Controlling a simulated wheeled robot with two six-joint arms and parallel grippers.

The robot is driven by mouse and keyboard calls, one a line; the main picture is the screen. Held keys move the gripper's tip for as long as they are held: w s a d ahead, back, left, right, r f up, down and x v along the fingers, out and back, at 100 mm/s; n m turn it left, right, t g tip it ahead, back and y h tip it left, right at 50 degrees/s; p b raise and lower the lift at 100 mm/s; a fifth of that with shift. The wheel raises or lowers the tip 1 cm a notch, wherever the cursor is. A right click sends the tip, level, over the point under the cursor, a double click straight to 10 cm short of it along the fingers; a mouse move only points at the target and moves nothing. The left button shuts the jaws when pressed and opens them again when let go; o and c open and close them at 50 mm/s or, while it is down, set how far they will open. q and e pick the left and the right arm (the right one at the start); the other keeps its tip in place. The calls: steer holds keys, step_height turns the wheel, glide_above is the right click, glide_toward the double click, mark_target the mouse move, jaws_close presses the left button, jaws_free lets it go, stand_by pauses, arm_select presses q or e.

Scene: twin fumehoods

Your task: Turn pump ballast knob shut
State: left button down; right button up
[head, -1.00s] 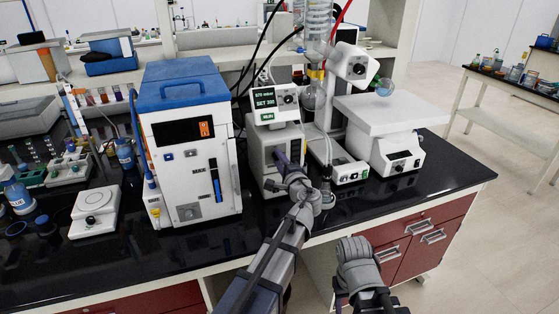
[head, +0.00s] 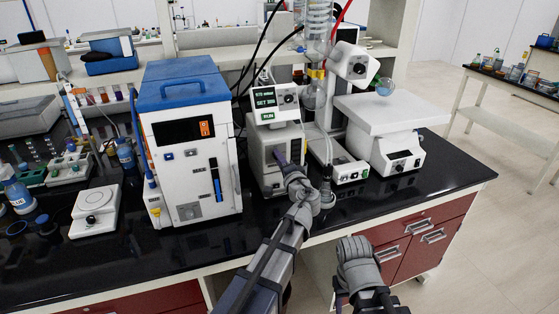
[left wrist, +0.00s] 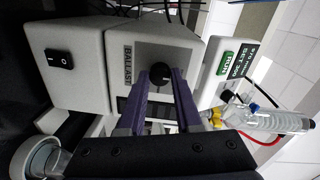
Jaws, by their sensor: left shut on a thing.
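The pump (head: 268,158) is a grey-white box on the black bench, right of the blue-topped unit. Its round black ballast knob (left wrist: 161,77) shows in the left wrist view beside the word BALLAST, with a small pale mark on its face. My left gripper (head: 281,160) reaches the pump's front, and its purple fingers (left wrist: 163,80) are shut on the knob, one on each side. In the head view the fingers hide the knob. My right arm shows at the bottom, but its fingers do not show.
A blue-topped white unit (head: 187,150) stands close on the left of the pump. A small white control box (head: 350,172) and a stirrer-like device (head: 398,150) stand to the right. A rocker switch (left wrist: 59,59) is on the pump. Black bench (head: 440,180) is clear at the right.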

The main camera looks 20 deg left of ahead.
arm_select(q)
steer(key=c, duration=0.6)
jaws_free()
steer(key=v, duration=0.7)
steer(key=shift+s+d, duration=0.2)
steer(key=shift+s, duration=0.15)
